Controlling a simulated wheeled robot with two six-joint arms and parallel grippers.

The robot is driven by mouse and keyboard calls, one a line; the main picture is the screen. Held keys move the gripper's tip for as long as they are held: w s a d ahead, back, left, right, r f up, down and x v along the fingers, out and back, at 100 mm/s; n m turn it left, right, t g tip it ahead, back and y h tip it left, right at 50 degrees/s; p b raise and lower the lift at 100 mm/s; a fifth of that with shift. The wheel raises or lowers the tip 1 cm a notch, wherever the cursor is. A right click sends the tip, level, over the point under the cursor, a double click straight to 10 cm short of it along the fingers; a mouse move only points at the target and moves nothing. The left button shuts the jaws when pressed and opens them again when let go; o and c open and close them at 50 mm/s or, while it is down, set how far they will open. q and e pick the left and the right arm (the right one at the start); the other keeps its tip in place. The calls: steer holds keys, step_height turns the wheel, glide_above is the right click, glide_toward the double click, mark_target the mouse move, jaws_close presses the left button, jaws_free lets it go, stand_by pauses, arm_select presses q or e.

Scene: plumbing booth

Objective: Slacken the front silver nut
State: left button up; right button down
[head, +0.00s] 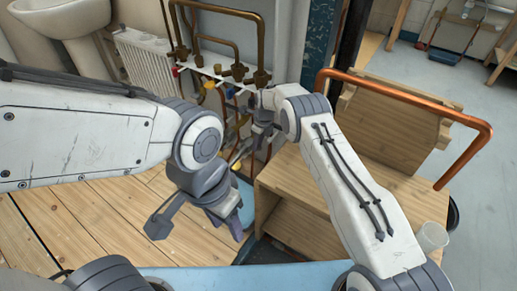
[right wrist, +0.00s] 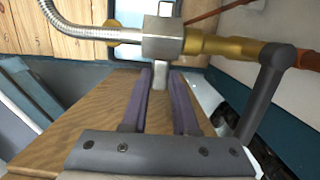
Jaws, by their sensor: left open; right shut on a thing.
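My left gripper (head: 232,222) is open and empty, pointing down in front of the pipes.
Copper and brass pipes with valves (head: 235,72) stand at the back beside a white radiator (head: 146,58). A wooden bench (head: 340,205) is to the right, with a bent copper pipe (head: 400,92) above it. A clear cup (head: 431,237) is at the bench's right. Open wooden floor lies left.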

steer(key=h+b, duration=0.1)
steer(key=b, duration=0.2)
steer(key=shift+w+a+g, duration=0.25)
steer(key=shift+a+g, duration=0.05)
steer(key=shift+a, duration=0.05)
steer(key=shift+r+b, duration=0.25)
steer(key=shift+b, duration=0.25)
arm_select(q)
step_height(320, 180, down, 5)
steer(key=shift+f, duration=0.15)
arm_select(e)
steer(key=shift+r, duration=0.1)
steer(key=c, duration=0.7)
jaws_free()
steer(key=shift+d, duration=0.1)
steer(key=shift+s, duration=0.1)
steer(key=shift+r, duration=0.1)
arm_select(q)
step_height(320, 180, up, 4)
steer(key=p, duration=0.4)
steer(key=shift+f, duration=0.1)
arm_select(e)
step_height(320, 180, up, 10)
steer(key=shift+d+r, duration=0.1)
steer(key=shift+r, duration=0.05)
